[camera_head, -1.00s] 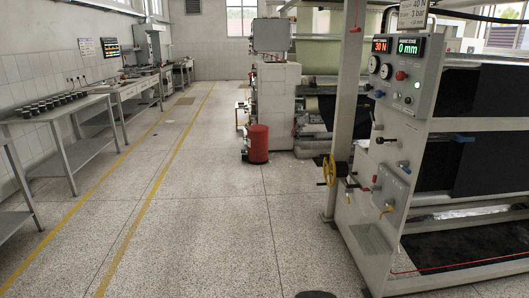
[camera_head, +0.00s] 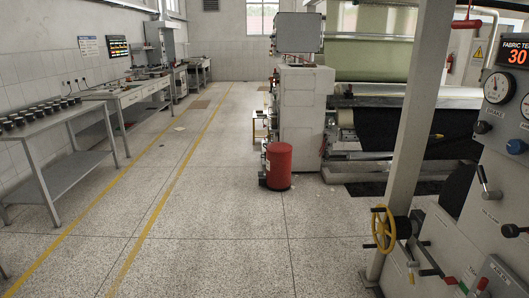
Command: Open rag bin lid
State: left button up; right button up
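A red cylindrical bin (camera_head: 278,165), which looks like the rag bin, stands on the floor near the middle of the view, beside a pale machine cabinet. Its top looks closed, but it is too small to make out the lid's details. Neither of my grippers shows in the head view.
The speckled floor (camera_head: 215,240) is clear up to the bin. At the right, close by, stands a machine with gauges (camera_head: 498,88), levers and a yellow handwheel (camera_head: 383,228) on a post. A pale cabinet (camera_head: 305,110) stands behind the bin. Grey benches (camera_head: 65,165) line the left wall.

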aim_at(277, 147)
jog(key=i, duration=4.25)
